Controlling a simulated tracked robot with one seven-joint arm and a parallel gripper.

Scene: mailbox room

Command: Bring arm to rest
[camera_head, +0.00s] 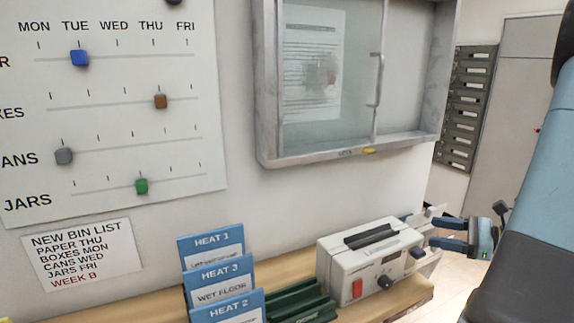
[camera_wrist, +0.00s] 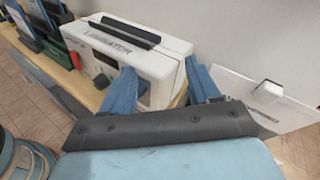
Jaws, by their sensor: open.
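My gripper (camera_head: 434,232) is at the right side of the head view, just right of the laminator's right end. Its two blue fingers are apart with nothing between them, and they point left. In the wrist view the fingers (camera_wrist: 160,66) point towards the white laminator (camera_wrist: 173,72). The laminator also shows in the head view (camera_head: 335,272), standing on the wooden shelf. I cannot tell whether a finger touches it. My arm comes in from the right edge of the head view.
Blue cards (camera_head: 212,243) and a dark green rack (camera_head: 298,301) stand left of the laminator. A white panel with a pale knob (camera_wrist: 268,92) is close to the right finger in the wrist view. A glass-fronted cabinet (camera_head: 268,80) and a slider board (camera_head: 110,125) hang on the wall.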

